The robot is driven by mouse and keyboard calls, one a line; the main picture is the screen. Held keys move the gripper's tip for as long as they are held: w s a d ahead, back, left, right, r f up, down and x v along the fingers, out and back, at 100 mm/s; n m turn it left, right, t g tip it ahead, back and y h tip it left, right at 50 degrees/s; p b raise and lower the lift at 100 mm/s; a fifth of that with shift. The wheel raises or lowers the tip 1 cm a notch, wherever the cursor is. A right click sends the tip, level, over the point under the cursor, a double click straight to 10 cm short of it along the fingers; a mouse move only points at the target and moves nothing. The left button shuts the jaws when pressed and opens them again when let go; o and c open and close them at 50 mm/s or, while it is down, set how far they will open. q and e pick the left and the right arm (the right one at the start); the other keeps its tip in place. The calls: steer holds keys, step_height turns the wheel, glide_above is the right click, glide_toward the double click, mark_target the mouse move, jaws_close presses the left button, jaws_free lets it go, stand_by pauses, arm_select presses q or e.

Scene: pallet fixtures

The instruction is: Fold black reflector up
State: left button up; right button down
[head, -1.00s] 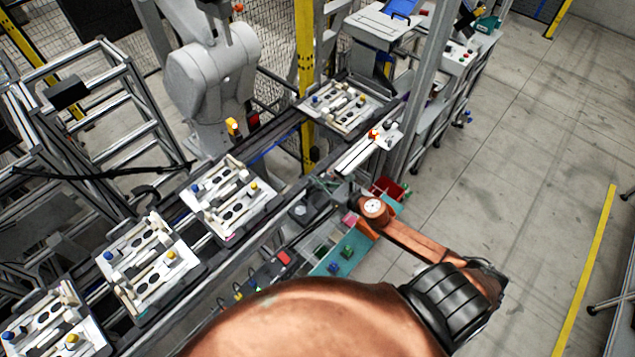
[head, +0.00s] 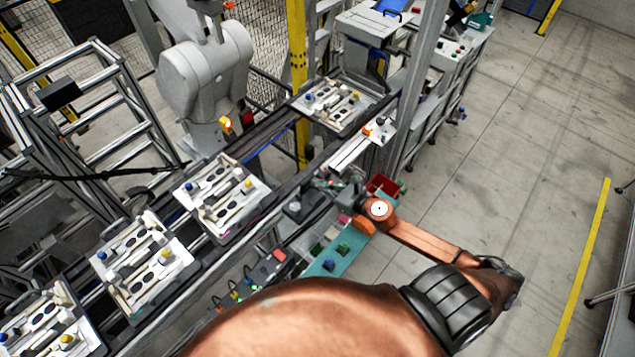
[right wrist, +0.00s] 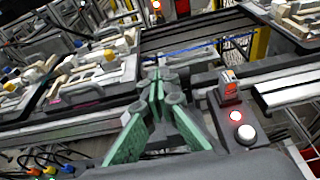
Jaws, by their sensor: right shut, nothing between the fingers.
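My right gripper (head: 340,192) is beside the near side of the conveyor line, low and partly hidden by its own wrist. In the right wrist view its green-padded fingers (right wrist: 160,78) meet at the tips, shut and empty. They point towards the conveyor rail and touch nothing that I can make out. I cannot pick out the black reflector for sure in either view. A dark block (head: 300,208) stands on the near rail left of the gripper. My left gripper is out of view.
Several white pallet fixtures (head: 220,198) sit along the conveyor. A white rail (head: 348,153) lies beyond the gripper, with a small red-topped unit (head: 366,131) near its far end. A red bin (head: 382,184) is close to my right wrist.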

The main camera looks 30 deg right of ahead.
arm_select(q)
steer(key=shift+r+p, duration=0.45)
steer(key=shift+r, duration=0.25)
arm_select(e)
step_height(320, 180, up, 8)
steer(key=s+d, duration=0.1)
steer(key=s, duration=0.1)
steer(key=shift+s+d+f, duration=0.2)
steer(key=shift+s+f, duration=0.05)
steer(key=shift+s, duration=0.05)
steer(key=shift+s, duration=0.1)
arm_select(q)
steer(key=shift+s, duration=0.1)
